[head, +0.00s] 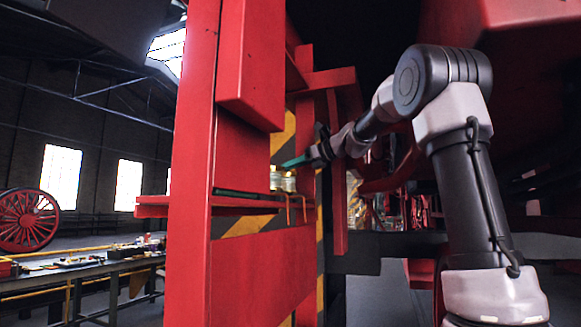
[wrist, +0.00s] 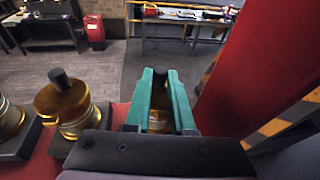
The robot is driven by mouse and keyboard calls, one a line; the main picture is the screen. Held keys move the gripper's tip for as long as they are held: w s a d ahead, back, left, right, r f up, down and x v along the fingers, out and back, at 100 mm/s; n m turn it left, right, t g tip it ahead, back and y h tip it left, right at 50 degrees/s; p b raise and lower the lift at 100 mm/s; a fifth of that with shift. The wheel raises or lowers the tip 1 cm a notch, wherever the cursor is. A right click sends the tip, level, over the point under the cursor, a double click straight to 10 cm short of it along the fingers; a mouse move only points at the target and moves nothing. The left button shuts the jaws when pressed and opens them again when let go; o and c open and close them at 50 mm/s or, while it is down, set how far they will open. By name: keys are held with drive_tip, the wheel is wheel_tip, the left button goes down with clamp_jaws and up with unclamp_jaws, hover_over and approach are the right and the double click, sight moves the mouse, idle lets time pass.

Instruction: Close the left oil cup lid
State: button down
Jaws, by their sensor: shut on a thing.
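My gripper (wrist: 160,84) has teal fingers, with a small dark piece, which looks like a lid knob, between their tips. A brass part (wrist: 158,121) shows in the gap between the fingers; I cannot tell whether it is a cup or its lid. To its left a brass oil cup (wrist: 66,108) with a dark knob on top stands upright on a dark base. Another brass cup (wrist: 10,119) is cut off at the left edge. In the head view my gripper (head: 296,162) is just above the small brass cups (head: 284,181), whose lids are too small to make out.
The cups stand on a red ledge (head: 245,202) beside a tall red post (head: 194,130). A red panel (wrist: 262,65) rises close to the right of my gripper. Workbenches (head: 80,268) stand farther off, with open floor (wrist: 128,60) between.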

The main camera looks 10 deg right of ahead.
drive_tip(key=c, duration=0.8)
unclamp_jaws()
drive_tip(key=shift+o, duration=0.2)
drive_tip(key=v, duration=1)
drive_tip(key=shift+s+d, duration=0.25)
drive_tip(key=shift+d, duration=0.05)
